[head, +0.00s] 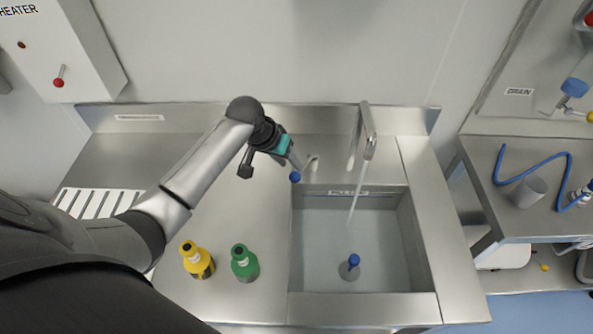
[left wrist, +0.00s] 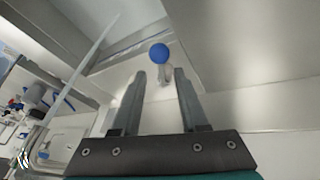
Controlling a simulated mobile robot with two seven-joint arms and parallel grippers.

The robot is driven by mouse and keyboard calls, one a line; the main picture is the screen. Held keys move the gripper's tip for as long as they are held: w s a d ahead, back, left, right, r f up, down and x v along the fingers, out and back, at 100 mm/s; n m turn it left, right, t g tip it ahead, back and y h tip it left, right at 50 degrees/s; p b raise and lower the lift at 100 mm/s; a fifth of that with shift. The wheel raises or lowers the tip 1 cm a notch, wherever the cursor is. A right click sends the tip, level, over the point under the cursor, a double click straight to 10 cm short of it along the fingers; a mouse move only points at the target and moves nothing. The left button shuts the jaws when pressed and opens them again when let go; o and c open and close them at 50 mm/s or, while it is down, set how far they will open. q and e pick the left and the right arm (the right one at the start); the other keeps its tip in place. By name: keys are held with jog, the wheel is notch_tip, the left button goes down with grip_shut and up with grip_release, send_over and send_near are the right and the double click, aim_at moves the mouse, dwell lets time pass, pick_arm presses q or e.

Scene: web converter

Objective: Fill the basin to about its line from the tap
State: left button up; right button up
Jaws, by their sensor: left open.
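The steel basin (head: 418,240) is set in the counter, with a label strip (head: 348,191) on its back wall. The tap (head: 368,130) stands behind it and a thin stream of water (head: 356,195) falls from it into the basin. The water level is hard to make out. A blue-knobbed plug (head: 353,262) stands on the basin floor. A blue ball knob (head: 295,177) on a lever sits left of the tap. My left gripper (head: 298,163) is open beside this knob. In the left wrist view the knob (left wrist: 160,53) lies just beyond the open fingertips (left wrist: 156,75).
A yellow bottle (head: 197,260) and a green bottle (head: 244,263) stand on the counter left of the basin. A heater box (head: 60,50) hangs at upper left. A side table at right holds a cup (head: 528,191) and a blue hose (head: 530,170).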

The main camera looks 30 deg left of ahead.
aim_at(304, 165)
pick_arm(q)
jog(key=shift+b+x, duration=0.5)
jog(key=shift+x, duration=2.5)
grip_shut()
